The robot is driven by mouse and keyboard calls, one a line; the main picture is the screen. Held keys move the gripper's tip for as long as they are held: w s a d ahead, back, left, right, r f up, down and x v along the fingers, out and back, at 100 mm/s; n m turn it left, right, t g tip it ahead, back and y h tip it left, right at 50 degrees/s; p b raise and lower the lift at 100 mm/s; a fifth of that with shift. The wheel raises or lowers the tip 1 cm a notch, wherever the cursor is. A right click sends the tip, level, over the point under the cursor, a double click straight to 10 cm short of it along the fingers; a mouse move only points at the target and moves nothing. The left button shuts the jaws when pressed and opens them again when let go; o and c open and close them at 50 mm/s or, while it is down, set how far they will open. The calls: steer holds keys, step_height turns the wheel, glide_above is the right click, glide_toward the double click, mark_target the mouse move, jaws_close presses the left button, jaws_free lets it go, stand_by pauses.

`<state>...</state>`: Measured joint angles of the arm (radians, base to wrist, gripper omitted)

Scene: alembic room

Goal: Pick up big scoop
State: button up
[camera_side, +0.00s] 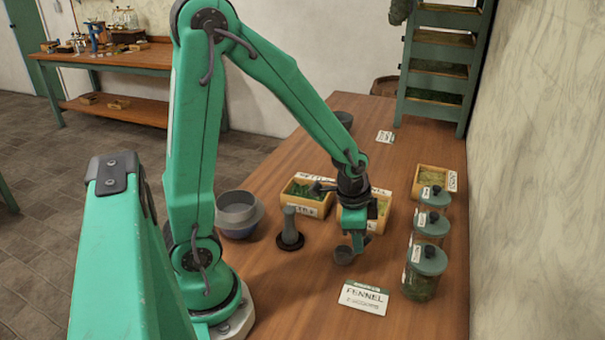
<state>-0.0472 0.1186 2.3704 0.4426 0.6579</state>
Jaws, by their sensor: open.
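My gripper (356,243) points down over the middle of the wooden table, low near its surface, with its jaws open. A small dark grey cup-shaped thing (343,256), which looks like a scoop's bowl, is right at the fingertips. Its handle is hidden or too small to make out, and I cannot tell whether the fingers touch it. Another dark scoop-like thing (319,188) lies over the left herb box (306,208). I cannot tell from its size which one is the big scoop.
A grey bowl (238,214) and a dark pestle-like thing (290,228) stand to the left. Lidded jars (424,272) line the right side. A FENNEL card (364,298) lies in front. Wooden boxes, one at the back right (432,182), stand behind my gripper.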

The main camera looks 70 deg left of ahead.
steer(key=shift+f, duration=0.1)
steer(key=shift+x, duration=2.45)
steer(key=shift+w+d, duration=0.1)
steer(key=shift+d, duration=0.05)
jaws_close()
